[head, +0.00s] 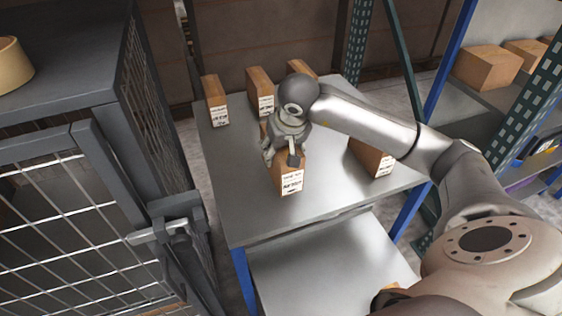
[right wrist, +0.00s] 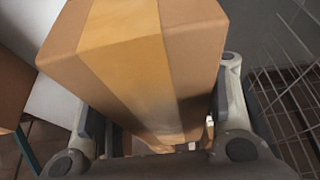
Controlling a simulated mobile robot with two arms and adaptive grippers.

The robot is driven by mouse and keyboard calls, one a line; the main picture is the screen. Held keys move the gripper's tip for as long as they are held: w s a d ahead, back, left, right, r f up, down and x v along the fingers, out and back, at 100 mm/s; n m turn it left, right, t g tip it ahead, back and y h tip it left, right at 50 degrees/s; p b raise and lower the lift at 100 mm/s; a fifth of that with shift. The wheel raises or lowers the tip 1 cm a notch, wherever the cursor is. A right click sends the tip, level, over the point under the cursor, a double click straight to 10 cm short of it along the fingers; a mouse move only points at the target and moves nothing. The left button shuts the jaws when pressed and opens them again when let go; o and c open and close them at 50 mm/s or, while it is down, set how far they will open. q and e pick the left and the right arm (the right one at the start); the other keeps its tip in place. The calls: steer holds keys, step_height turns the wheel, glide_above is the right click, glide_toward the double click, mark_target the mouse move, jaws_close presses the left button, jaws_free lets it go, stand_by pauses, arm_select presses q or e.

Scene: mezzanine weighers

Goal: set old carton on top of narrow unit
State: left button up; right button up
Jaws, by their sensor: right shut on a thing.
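My right gripper (head: 283,150) is shut on a brown carton (head: 291,182) with a white printed label on its front. The carton is upright at the front middle of a grey metal shelf top (head: 240,215); I cannot tell whether it touches the surface. In the right wrist view the carton (right wrist: 140,50) fills the space between the two fingers, with a paler tape band along it. Similar labelled cartons make it unclear which one is the old carton. No label here tells me which unit is the narrow one. My left gripper is out of view.
Several cartons stand on the same shelf top: one at the back left (head: 215,100), others along the back (head: 260,92), one at the right (head: 370,157). A dark mesh cage (head: 75,215) stands close on the left, with a tape roll (head: 12,65) on top. Racking (head: 455,75) stands right.

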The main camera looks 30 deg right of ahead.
step_height(320, 180, down, 3)
steer(key=shift+w+f+b, duration=0.15)
steer(key=shift+f+b, duration=0.05)
steer(key=shift+b, duration=0.5)
steer(key=shift+r, duration=0.1)
steer(key=shift+f, duration=0.2)
steer(key=o, duration=1.4)
steer(key=shift+c, duration=0.2)
